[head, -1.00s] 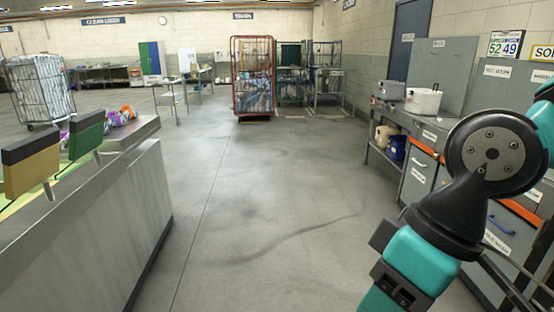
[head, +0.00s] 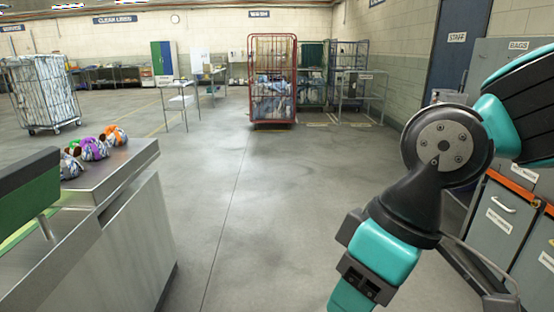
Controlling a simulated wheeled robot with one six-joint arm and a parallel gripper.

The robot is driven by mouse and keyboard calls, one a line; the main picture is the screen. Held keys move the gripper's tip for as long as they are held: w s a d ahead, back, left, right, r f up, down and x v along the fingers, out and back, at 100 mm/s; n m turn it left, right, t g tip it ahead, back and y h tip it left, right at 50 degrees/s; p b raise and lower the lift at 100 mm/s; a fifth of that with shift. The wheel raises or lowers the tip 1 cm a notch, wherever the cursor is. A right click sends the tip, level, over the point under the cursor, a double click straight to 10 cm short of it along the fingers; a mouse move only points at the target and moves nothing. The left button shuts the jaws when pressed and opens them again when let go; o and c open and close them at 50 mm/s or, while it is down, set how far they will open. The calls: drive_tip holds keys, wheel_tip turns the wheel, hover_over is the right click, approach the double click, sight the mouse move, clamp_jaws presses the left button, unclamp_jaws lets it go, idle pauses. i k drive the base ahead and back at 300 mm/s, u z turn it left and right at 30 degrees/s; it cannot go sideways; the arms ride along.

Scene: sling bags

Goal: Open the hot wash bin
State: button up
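Two grey bin fronts stand at the right: one with a pale handle and a white label (head: 503,210), and one at the right edge (head: 538,258). Orange strips run along their tops. Both fronts look closed. Their label words are too small to read, so I cannot tell which is the hot wash bin. My teal and black arm crosses the right side of the view in front of the bins and hides part of that row. My gripper is not in view; the arm runs out of the bottom edge.
A steel counter (head: 120,200) with several bundled bags (head: 95,147) stands at the left. A red wheeled cage (head: 272,105) and a steel table (head: 360,90) stand ahead. A staff door (head: 459,45) is at the right. The floor between is clear.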

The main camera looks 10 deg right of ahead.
sight(503, 223)
drive_tip(key=z, duration=0.15)
drive_tip(key=i, duration=2)
drive_tip(key=z, duration=1.1)
drive_tip(key=i, duration=1.45)
drive_tip(key=z, duration=1.3)
drive_tip(key=i, duration=0.65)
drive_tip(key=z, duration=0.3)
